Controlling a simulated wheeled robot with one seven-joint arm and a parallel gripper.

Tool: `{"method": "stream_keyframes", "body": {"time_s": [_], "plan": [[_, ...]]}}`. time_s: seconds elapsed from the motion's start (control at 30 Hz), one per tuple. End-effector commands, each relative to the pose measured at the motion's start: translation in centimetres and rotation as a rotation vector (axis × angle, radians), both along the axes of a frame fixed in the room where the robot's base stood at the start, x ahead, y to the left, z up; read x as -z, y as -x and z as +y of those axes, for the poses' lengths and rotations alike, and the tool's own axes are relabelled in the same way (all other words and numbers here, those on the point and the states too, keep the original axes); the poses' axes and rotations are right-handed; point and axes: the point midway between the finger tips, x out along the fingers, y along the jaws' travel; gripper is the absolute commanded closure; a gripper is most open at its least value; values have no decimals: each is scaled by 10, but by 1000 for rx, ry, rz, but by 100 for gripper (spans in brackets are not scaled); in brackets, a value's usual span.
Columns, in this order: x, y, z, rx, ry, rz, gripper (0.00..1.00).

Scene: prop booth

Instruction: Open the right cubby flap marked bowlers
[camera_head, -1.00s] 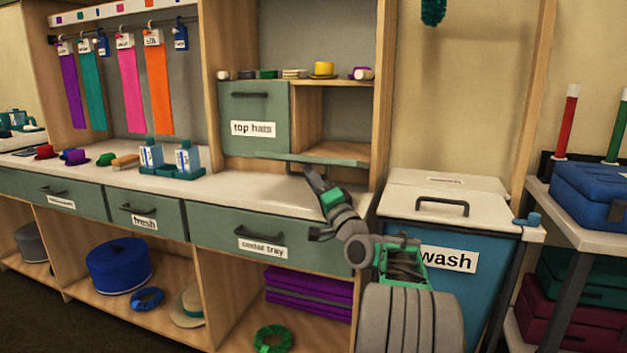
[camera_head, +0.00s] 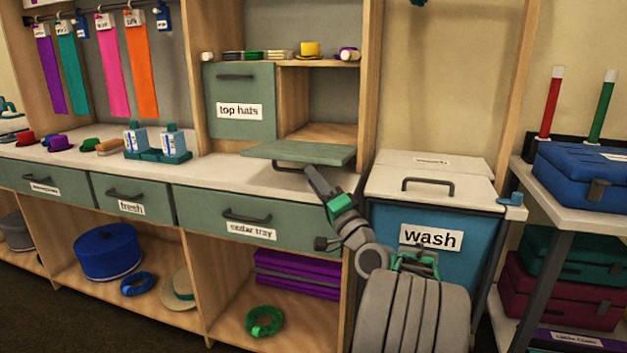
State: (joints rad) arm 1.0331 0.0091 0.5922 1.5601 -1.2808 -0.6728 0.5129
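The right cubby flap (camera_head: 318,152) is a green panel. It is swung down and lies close to level, sticking out over the counter below the right cubby (camera_head: 308,100). The cubby is open and looks empty. The flap's dark handle (camera_head: 285,167) shows under its front edge; no bowlers label is visible. My gripper (camera_head: 308,172) is at the underside of the flap by the handle. Its fingertips are partly hidden, so I cannot tell whether they are closed on the handle.
The left cubby flap marked top hats (camera_head: 240,101) is shut. Small hats (camera_head: 310,49) stand on the shelf above. The white counter (camera_head: 225,170) is clear below the flap, with a teal holder (camera_head: 158,152) to the left. The wash bin (camera_head: 433,215) stands close right of my arm.

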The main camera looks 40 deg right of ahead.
Motion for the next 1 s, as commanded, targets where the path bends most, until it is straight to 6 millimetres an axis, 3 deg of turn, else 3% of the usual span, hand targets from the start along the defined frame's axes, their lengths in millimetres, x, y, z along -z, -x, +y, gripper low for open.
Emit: {"method": "stream_keyframes", "body": {"time_s": [1.0], "plan": [[62, 47, -38, 7, -5, 5, 67]]}}
